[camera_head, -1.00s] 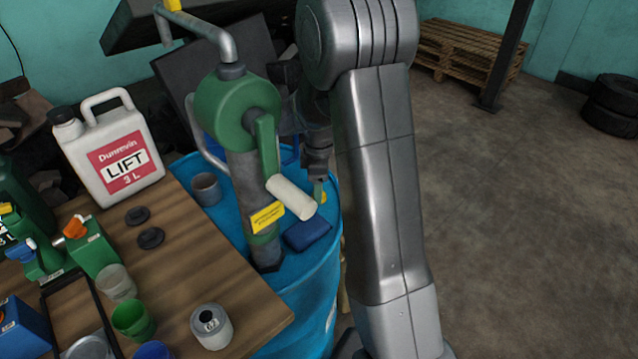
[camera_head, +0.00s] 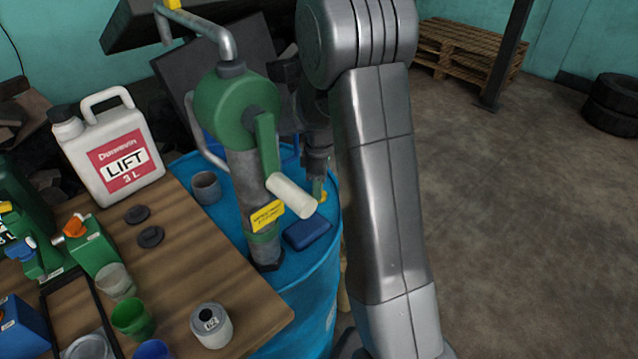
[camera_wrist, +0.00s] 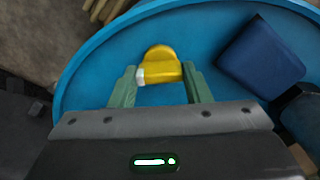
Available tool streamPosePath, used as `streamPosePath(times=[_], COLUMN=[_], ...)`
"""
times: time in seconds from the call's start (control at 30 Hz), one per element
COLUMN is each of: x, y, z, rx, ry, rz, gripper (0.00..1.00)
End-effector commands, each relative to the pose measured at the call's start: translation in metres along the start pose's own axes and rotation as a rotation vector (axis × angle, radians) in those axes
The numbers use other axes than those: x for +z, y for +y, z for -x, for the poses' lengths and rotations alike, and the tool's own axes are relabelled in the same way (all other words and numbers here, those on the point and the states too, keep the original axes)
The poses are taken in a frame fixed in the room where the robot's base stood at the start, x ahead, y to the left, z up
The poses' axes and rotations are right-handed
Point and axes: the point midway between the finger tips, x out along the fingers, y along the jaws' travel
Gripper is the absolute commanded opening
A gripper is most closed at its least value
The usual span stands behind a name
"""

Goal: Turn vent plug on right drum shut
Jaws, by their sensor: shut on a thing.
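The yellow vent plug (camera_wrist: 162,66) sits on top of the blue drum (camera_wrist: 95,66), near its rim. A small pale tab shows on the plug's left side in the wrist view. My gripper (camera_wrist: 161,72) is shut on the plug, with one green finger on each side of it. In the head view the gripper (camera_head: 318,187) points down at the drum's right side (camera_head: 318,285). Only a bit of the plug (camera_head: 323,197) shows there, low by the fingers.
A green hand pump (camera_head: 237,105) with a pale handle (camera_head: 291,195) stands on the drum, left of my gripper. A dark blue block (camera_head: 307,234) lies near the plug on the drum top. A wooden table (camera_head: 190,260) with a white can (camera_head: 108,150) and cups is at left.

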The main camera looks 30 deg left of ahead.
Motion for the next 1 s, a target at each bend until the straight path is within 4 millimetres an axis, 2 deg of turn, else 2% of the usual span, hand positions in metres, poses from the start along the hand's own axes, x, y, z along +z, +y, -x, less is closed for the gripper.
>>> streamPosePath(times=[0.6, 1.0], x=[-0.0001, -0.0002], y=[0.0006, 0.0007], z=[0.0003, 0.0008], rx=[0.002, 0.002], ry=[0.001, 0.001], rz=[-0.484, -0.658], gripper=[0.21, 0.21])
